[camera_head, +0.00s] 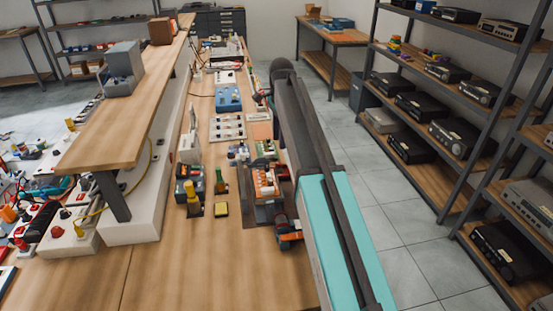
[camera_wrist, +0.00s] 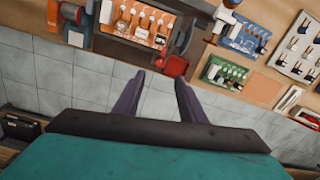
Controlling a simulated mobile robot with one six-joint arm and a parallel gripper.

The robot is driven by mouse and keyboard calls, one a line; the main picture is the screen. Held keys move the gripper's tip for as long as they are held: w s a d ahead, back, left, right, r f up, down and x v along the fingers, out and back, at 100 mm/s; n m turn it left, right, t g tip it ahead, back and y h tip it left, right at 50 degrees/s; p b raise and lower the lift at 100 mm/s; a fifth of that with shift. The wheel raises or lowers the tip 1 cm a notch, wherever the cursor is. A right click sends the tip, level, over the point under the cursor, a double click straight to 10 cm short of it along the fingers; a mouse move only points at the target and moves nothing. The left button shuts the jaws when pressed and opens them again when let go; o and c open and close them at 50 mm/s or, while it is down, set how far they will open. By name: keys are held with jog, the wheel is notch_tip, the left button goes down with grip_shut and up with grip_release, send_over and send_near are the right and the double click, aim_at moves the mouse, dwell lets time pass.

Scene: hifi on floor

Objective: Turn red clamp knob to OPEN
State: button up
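My gripper (camera_wrist: 159,78) shows in the wrist view with its two dark fingers apart and nothing between them. Floor tiles show through the gap. A small red part (camera_wrist: 175,67), possibly the clamp knob, sits at the bench edge just beyond the right fingertip; I see no contact. It lies beside an orange board with white-topped pieces (camera_wrist: 152,38). Any OPEN mark is too small to read. In the head view the orange board (camera_head: 265,183) is on the bench left of my arm. My arm hides the gripper there, and the red part is not clear.
The bench (camera_head: 190,275) has clear wood at its near end. A yellow-topped post (camera_head: 193,190), a green board (camera_head: 267,148) and an orange-and-black device (camera_head: 289,235) stand near the orange board. A raised shelf (camera_head: 120,125) is at left; equipment racks (camera_head: 455,190) are across the aisle.

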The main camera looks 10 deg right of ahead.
aim_at(279, 163)
jog(key=shift+w+f+p, duration=0.2)
jog(key=shift+f+p, duration=1.05)
jog(key=shift+f, duration=3.9)
